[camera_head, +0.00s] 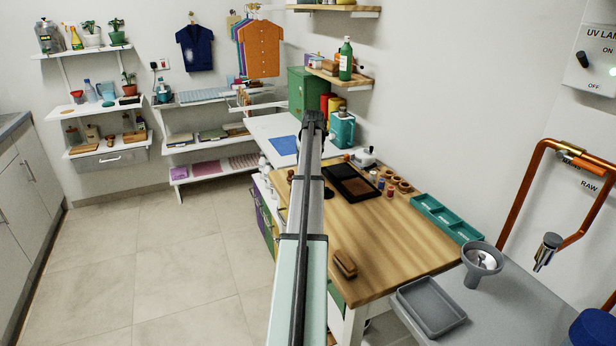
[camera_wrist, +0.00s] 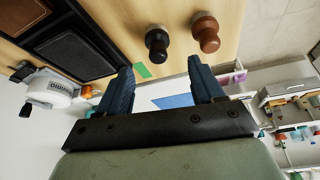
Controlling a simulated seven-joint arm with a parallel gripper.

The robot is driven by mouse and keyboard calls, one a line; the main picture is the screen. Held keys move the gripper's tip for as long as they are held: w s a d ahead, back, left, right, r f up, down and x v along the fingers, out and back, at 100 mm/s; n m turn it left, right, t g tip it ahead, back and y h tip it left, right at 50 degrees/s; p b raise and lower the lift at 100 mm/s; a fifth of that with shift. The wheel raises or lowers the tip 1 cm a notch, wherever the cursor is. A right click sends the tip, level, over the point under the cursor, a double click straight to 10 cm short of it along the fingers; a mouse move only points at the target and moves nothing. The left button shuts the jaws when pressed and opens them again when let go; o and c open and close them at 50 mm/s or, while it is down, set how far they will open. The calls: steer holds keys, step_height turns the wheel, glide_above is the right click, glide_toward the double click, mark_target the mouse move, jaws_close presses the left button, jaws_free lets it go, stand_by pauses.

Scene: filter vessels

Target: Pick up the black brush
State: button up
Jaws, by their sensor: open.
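In the wrist view, a black knob-handled piece (camera_wrist: 157,42), which looks like the black brush, stands on the wooden table just beyond the fingertips, near the middle of the gap. A similar brown one (camera_wrist: 206,32) stands to its right, beyond the right fingertip. My gripper (camera_wrist: 161,64) is open, its two dark blue fingers apart with nothing between them. In the head view my gripper (camera_head: 313,118) shows at the far end of my arm.
The wooden table (camera_head: 405,240) holds a dark tray (camera_head: 352,183), a teal compartment tray (camera_head: 447,218) and a brown wooden block (camera_head: 345,264). A white device (camera_wrist: 55,90) stands left in the wrist view. Bare wood lies at the table's front right.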

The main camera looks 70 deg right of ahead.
steer(key=x, duration=0.8)
steer(key=shift+s+d, duration=0.1)
steer(key=shift+d, duration=0.05)
steer(key=c, duration=1.1)
step_height(320, 180, up, 10)
steer(key=shift+r, duration=0.1)
stand_by(0.3)
